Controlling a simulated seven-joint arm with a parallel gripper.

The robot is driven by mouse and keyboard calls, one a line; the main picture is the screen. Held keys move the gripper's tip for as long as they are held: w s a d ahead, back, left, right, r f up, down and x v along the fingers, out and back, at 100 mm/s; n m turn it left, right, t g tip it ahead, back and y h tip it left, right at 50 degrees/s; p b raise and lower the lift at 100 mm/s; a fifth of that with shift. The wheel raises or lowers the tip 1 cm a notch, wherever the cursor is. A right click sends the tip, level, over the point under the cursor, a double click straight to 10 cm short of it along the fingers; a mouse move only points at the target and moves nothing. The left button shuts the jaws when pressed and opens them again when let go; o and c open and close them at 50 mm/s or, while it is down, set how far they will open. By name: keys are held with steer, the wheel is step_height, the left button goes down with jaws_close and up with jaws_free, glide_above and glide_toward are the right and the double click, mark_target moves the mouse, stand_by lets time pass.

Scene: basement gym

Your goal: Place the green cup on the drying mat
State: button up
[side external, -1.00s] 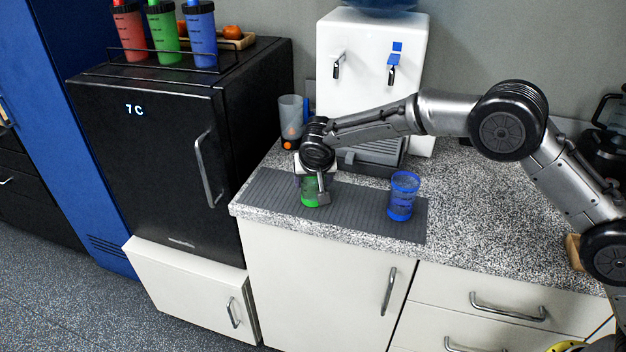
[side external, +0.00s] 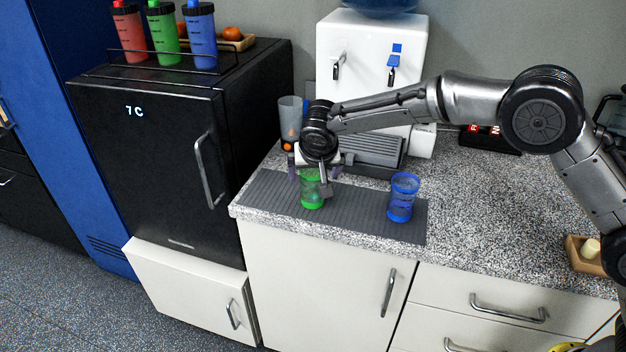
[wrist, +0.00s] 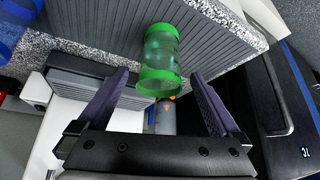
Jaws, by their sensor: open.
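The green cup (side external: 312,190) stands upright on the left part of the grey ribbed drying mat (side external: 350,205). It is see-through with solid green bands, and also shows in the wrist view (wrist: 162,58). My gripper (side external: 320,186) is open just above and around the top of the cup, its fingers partly in front of it. In the wrist view the two purple-grey fingers (wrist: 162,90) are spread wide, with the cup beyond their tips and nothing held between them. The blue cup (side external: 403,197) stands upright on the mat's right part.
A white water dispenser (side external: 372,60) with a grey drip tray stands behind the mat. A grey tumbler (side external: 291,118) is behind my gripper. The black fridge (side external: 150,150) rises at the left, bottles on top.

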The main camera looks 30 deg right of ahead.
steer(key=v, duration=0.6)
steer(key=shift+r, duration=0.3)
steer(key=shift+s+r, duration=0.1)
steer(key=shift+s, duration=0.05)
steer(key=s+d+r+n+g+y, duration=0.1)
steer(key=s+d+r, duration=0.4)
steer(key=s+d, duration=0.25)
steer(key=s+d+r+n, duration=0.1)
steer(key=s+d+r, duration=0.3)
steer(key=s+d, duration=0.35)
steer(key=s+d+f+n, duration=0.1)
steer(key=s+d+f, duration=0.1)
steer(key=s, duration=0.9)
steer(key=s+d+f+n+y, duration=0.1)
steer(key=s+d+f, duration=0.1)
steer(key=s, duration=1)
steer(key=shift+s+d+f+n, duration=0.15)
steer(key=shift+d+f+n, duration=0.15)
steer(key=shift+d, duration=0.55)
